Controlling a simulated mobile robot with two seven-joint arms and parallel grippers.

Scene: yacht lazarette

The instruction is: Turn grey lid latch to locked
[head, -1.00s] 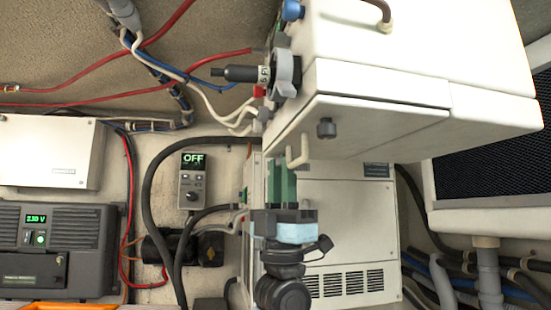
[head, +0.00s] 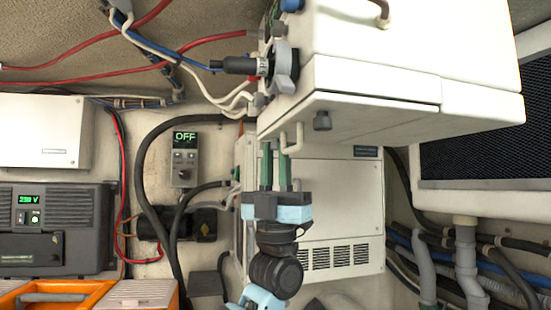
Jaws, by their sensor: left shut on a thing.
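A dark grey knob (head: 322,120), which looks like the lid latch, sits on the lower front of the white box (head: 375,128) overhead. A small white hooked handle (head: 299,138) hangs just left of it. My left gripper (head: 275,150) points up from below, its green fingers at the handle's lower end. It is shut on the handle, though the exact contact is hard to see. The fingers are apart from the knob, below and left of it. I see no lock marking by the knob. My right gripper is not in view.
A grey collar (head: 284,65) with a black plug and cables is on the box's left side. A vented white cabinet (head: 340,205) stands behind my gripper. A switch panel (head: 184,158) reading OFF and an orange case (head: 60,298) are at left. Hoses run at lower right.

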